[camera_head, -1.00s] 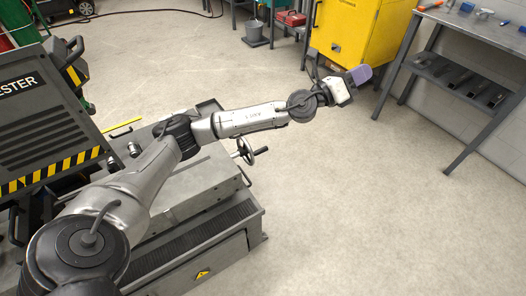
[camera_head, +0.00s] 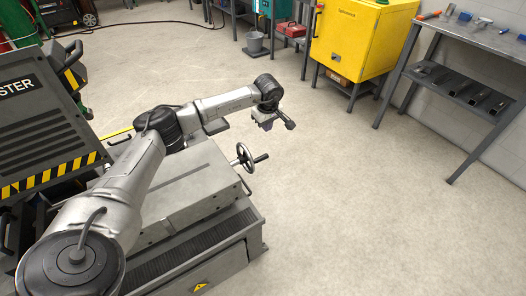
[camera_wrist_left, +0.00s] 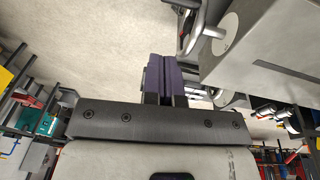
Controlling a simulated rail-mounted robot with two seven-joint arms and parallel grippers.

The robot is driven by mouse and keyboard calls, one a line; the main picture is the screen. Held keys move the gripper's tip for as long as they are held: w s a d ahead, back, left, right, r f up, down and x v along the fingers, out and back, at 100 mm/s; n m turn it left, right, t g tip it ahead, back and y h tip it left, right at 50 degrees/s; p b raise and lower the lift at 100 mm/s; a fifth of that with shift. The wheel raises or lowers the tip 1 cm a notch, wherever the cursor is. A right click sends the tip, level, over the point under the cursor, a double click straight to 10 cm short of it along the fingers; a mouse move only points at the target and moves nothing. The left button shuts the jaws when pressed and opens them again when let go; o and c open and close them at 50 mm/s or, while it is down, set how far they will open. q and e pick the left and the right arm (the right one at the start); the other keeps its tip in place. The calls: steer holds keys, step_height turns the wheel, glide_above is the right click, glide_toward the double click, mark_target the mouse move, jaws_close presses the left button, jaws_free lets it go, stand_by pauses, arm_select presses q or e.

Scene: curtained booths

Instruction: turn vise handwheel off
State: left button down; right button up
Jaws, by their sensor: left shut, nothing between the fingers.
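The vise handwheel (camera_head: 244,157) is a spoked metal wheel with a dark handle, on the right side of the grey vise body (camera_head: 190,180) in the head view. My left gripper (camera_head: 265,124) is beyond the wheel and slightly to its right, apart from it in that view. In the left wrist view its purple fingers (camera_wrist_left: 166,76) are shut together with nothing between them. Metal parts that look like the handwheel (camera_wrist_left: 190,40) show just right of the fingertips, beside a grey block; contact cannot be told. My right gripper is not in view.
A dark machine panel with hazard stripes (camera_head: 50,178) stands at the left. A yellow cabinet (camera_head: 360,35) and a metal workbench (camera_head: 470,35) with tools stand at the back right. The floor right of the vise is clear.

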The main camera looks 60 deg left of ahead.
arm_select(q)
steer(key=b, duration=0.6)
glide_toward(250, 156)
steer(key=shift+g, duration=0.4)
steer(key=w+f, duration=0.6)
steer(key=shift+a+f, duration=0.35)
steer(key=shift+a, duration=0.05)
steer(key=shift+d+f+b, duration=0.2)
steer(key=shift+f+b, duration=0.2)
steer(key=shift+f, duration=0.1)
steer(key=shift+d+f+b, duration=0.15)
steer(key=shift+f+b, duration=0.25)
steer(key=shift+f, duration=0.1)
